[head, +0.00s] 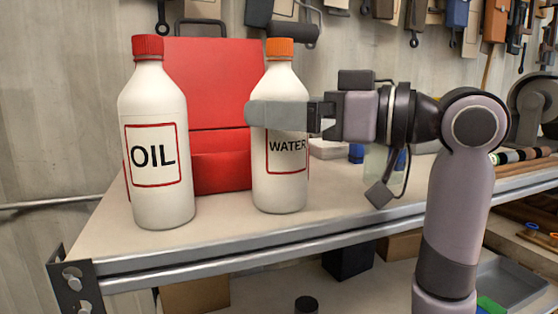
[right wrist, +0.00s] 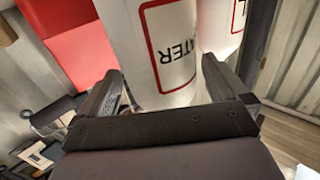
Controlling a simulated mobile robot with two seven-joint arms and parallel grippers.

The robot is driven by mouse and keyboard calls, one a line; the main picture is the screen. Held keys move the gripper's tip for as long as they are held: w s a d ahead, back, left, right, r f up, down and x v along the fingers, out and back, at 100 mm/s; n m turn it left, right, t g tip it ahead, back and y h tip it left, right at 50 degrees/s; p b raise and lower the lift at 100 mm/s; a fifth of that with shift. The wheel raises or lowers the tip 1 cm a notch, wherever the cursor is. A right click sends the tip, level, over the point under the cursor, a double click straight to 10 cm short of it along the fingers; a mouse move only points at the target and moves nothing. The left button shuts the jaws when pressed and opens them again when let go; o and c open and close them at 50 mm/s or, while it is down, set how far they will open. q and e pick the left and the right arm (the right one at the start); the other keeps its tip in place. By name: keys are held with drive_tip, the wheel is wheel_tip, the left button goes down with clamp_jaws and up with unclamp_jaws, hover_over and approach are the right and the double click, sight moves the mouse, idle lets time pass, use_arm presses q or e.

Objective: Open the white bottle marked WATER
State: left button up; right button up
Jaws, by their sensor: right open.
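The white bottle marked WATER (head: 287,185) stands upright on the workbench shelf, with its orange cap (head: 279,47) on. My right gripper (head: 270,115) reaches in from the right at the bottle's upper body, below the cap. One finger crosses the front of the bottle; the other is hidden behind it. In the right wrist view the WATER bottle (right wrist: 168,50) shows between the two spread fingers of the gripper (right wrist: 160,85), with gaps visible beside it. The gripper is open. My left gripper is not in view.
A white bottle marked OIL (head: 155,195) with a red cap stands to the left, near the shelf edge. A red box (head: 215,90) stands behind both bottles. Tools hang on the back wall. The shelf's front edge (head: 200,258) is metal.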

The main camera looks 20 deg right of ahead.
drive_tip(key=shift+x, duration=1.55)
drive_tip(key=c, duration=1.4)
drive_tip(key=shift+s, duration=0.1)
drive_tip(key=shift+c, duration=0.2)
